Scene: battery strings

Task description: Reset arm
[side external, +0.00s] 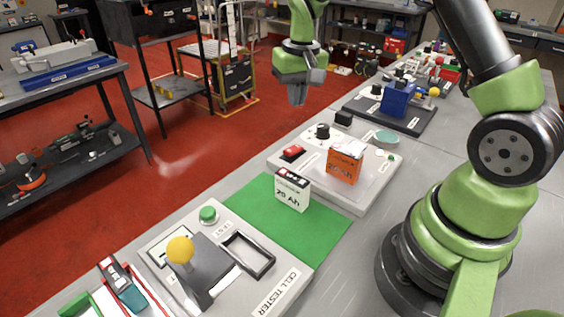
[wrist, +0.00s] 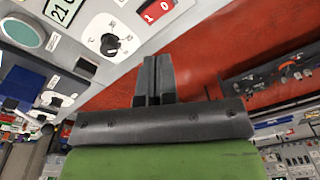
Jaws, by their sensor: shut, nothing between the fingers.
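My gripper (side external: 298,94) hangs in the air beyond the far edge of the workbench, above the red floor, in the side view. Its fingers point down, pressed together, with nothing between them. In the wrist view the dark fingers (wrist: 154,78) also show closed side by side. It is apart from everything on the bench.
A white cell marked 29 Ah (side external: 292,190) stands on a green mat (side external: 322,229). An orange cell (side external: 345,161) stands on a grey panel (side external: 350,194) with a red switch and black knob. The cell tester (side external: 243,295) has an empty rectangular slot. A blue device (side external: 397,99) sits farther back.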

